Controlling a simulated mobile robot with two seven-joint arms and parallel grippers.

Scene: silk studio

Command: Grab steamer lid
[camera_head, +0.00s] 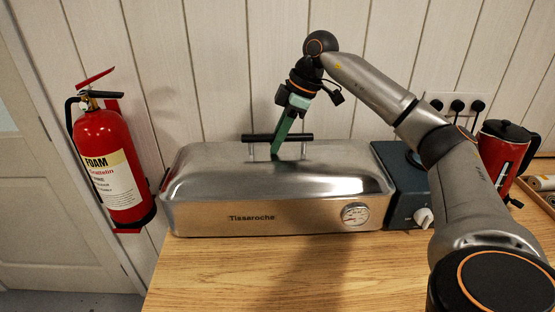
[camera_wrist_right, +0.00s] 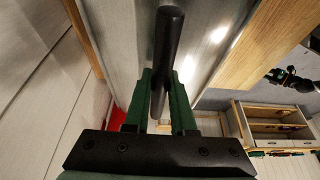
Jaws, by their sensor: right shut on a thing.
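The steamer lid (camera_head: 230,180) is a long brushed-metal cover with rounded edges, in the middle of the head view on the wooden table. Its black bar handle (camera_head: 259,137) stands on metal posts along the top. My right gripper (camera_head: 277,148) comes down from above and is shut on the handle near its middle. In the right wrist view the green fingers (camera_wrist_right: 163,100) sit on both sides of the black bar (camera_wrist_right: 169,40). The lid appears level on the steamer body; the seam between them is hard to make out. My left gripper is not in view.
A dark control box (camera_head: 405,180) with a white knob joins the steamer's right end. A red fire extinguisher (camera_head: 110,165) hangs at the left. A red kettle-like container (camera_head: 503,150) and wall sockets (camera_head: 457,104) are at the right. The table front (camera_head: 200,275) is clear.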

